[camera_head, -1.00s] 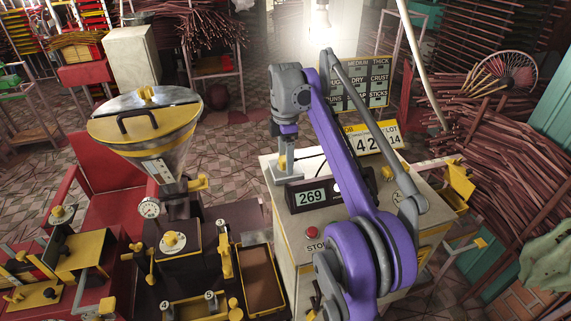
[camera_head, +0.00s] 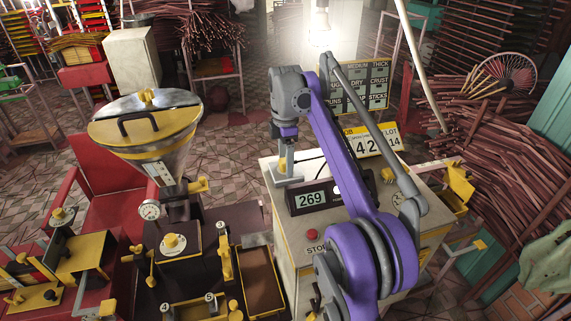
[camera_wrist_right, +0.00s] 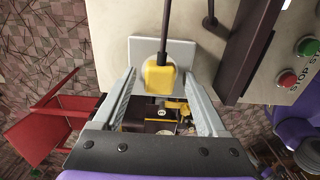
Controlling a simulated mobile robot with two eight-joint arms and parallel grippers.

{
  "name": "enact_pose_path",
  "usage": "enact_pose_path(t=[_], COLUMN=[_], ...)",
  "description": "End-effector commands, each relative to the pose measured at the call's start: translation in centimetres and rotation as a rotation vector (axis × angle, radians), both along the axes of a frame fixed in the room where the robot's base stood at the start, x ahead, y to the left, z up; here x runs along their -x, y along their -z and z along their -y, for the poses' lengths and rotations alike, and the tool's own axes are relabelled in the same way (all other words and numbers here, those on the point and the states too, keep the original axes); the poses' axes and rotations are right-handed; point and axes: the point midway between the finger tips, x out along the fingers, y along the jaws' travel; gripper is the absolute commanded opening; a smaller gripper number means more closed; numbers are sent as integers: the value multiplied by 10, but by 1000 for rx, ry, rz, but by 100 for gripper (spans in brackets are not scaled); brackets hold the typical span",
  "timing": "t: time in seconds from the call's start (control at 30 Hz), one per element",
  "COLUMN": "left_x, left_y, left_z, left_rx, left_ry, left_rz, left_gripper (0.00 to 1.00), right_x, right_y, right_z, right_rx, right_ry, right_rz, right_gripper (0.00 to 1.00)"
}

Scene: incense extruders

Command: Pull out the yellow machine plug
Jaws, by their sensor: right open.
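The yellow plug (camera_wrist_right: 160,76) shows in the right wrist view as a small yellow block with a dark cable running up from it. It sits at a light grey plate (camera_wrist_right: 180,52). My right gripper (camera_wrist_right: 159,80) is open, with one finger on each side of the plug. Gaps show between the fingers and the plug, so I see no grip on it. In the head view my right gripper (camera_head: 286,158) points down at the grey plate (camera_head: 287,179) on the cabinet's far left corner. The plug is largely hidden there. My left gripper is not in view.
A black display reading 269 (camera_head: 312,198) stands close to the right gripper. A red stop button (camera_wrist_right: 287,78) and a green button (camera_wrist_right: 308,46) lie to the right in the wrist view. A metal hopper (camera_head: 146,125) stands at the left.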

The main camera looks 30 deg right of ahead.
Motion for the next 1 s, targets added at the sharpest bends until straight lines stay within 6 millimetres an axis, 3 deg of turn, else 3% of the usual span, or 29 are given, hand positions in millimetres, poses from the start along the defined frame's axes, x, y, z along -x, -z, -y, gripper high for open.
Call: enact_pose_path(t=[0.67,1.0], left_x=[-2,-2], left_y=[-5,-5], left_z=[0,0], left_rx=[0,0], left_ry=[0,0], left_rz=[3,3], left_gripper=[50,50], right_x=[-1,-1], right_y=[0,0], right_z=[0,0], right_rx=[0,0], right_ry=[0,0], right_rz=[0,0], right_gripper=[75,14])
